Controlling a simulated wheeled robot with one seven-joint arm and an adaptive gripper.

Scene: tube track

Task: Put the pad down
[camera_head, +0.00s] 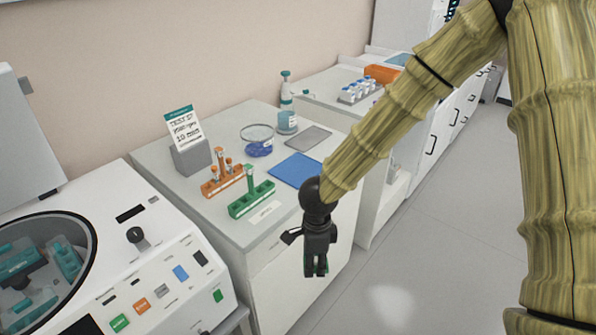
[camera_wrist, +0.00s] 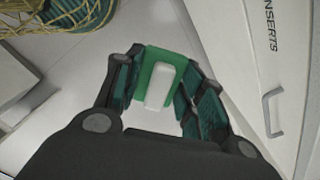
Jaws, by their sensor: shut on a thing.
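My gripper (camera_head: 316,266) hangs in front of the counter's right side, above the floor. It is shut on a green pad with a white bar on it. The wrist view shows the pad (camera_wrist: 148,67) between the two dark, green-lined fingers. In the head view the fingers hide most of the pad. The pad is clear of any surface that I can see.
The counter (camera_head: 225,215) holds a blue mat (camera_head: 295,170), a grey mat (camera_head: 308,138), an orange rack (camera_head: 222,183), a green rack (camera_head: 252,198), a sign (camera_head: 183,127) and a blue-lidded dish (camera_head: 259,149). A centrifuge (camera_head: 165,270) stands left. The floor right is open.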

